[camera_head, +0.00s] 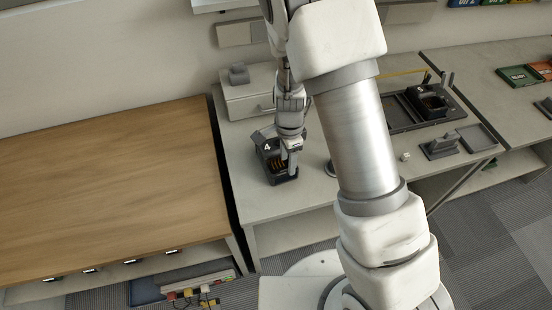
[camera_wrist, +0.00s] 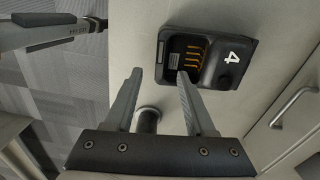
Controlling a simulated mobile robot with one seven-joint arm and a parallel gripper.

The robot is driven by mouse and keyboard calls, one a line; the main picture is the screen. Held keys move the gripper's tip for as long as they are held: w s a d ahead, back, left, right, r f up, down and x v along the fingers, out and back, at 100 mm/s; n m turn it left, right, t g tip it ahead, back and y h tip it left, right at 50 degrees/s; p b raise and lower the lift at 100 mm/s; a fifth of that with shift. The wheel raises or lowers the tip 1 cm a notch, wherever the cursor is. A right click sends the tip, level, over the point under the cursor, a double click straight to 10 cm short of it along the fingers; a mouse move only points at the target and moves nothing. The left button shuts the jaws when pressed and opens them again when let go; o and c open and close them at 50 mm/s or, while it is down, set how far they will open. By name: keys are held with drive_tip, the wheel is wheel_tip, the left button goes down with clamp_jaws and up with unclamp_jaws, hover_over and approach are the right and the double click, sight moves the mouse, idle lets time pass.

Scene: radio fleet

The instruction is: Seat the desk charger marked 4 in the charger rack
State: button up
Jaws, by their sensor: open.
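The black desk charger marked 4 (camera_head: 266,157) stands on the grey bench in the head view. In the wrist view the charger (camera_wrist: 236,72) shows its white 4 and an open pocket with orange contacts. My gripper (camera_head: 289,166) is over the charger's right side. In the wrist view my gripper (camera_wrist: 160,73) is open and empty; one fingertip overlaps the pocket, the other lies just outside the charger's edge. I cannot tell whether they touch it. The dark frame at the bench's right, apparently the charger rack (camera_head: 402,122), has a black unit (camera_head: 432,101) at its right end.
A drawer box (camera_head: 250,101) with a grey block (camera_head: 238,74) on top stands behind the charger. A grey stand (camera_head: 440,148) and a small white cube (camera_head: 405,157) lie in front of the rack. A wooden table (camera_head: 110,190) is at left, across a narrow gap.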

sight(285, 173)
drive_tip(key=shift+s+a+f, duration=0.1)
drive_tip(key=shift+a+f, duration=0.1)
drive_tip(key=shift+f, duration=1.2)
drive_tip(key=shift+s+a+f, duration=0.1)
drive_tip(key=shift+a+f, duration=0.05)
drive_tip(key=shift+f, duration=1.2)
clamp_jaws()
drive_tip(key=shift+w, duration=0.1)
